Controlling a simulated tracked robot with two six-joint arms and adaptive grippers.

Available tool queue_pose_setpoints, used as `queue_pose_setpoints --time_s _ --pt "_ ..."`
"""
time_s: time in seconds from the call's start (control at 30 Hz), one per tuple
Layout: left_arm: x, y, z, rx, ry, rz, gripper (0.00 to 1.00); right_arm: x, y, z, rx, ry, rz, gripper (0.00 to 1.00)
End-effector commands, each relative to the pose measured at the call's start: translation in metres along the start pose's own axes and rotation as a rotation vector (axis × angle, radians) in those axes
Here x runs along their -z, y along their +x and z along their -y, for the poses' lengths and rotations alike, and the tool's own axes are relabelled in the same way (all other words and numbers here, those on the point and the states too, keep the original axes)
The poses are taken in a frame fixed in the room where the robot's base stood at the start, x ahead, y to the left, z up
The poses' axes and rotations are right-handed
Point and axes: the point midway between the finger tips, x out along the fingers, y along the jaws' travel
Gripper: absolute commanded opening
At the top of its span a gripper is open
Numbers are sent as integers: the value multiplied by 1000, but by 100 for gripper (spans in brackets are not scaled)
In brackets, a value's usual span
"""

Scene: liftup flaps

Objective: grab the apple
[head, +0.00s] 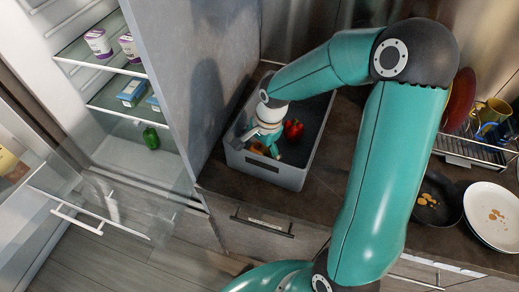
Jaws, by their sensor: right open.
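A red, rounded thing (293,129) lies in a grey open bin (265,170) on the dark counter. It may be the apple, but it is small and I cannot tell it from a pepper. My right gripper (262,146) reaches down into the left part of the bin, open, to the left of the red thing and apart from it. An orange-brown thing (258,148) shows at the fingers, partly hidden by them. I cannot tell whether they touch it. My left gripper is not in view.
An open fridge with a glass shelf (105,113) stands at the left; a green thing (151,138) is inside. A grey panel (200,70) rises beside the bin. At the right are a dish rack (470,150), a pan (436,200) and white plates (492,215).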

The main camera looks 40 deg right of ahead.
Motion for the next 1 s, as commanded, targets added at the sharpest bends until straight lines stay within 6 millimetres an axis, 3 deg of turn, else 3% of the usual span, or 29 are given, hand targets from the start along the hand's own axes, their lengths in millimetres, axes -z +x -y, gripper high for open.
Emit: queue_pose_setpoints --time_s 0.27,0.7,1.0 --pt "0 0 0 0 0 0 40 0 5 0 2 1 0 93" --pt "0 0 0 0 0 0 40 0 4 0 2 1 -1 23" --pt "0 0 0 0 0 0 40 0 2 1 3 1 -1 23"
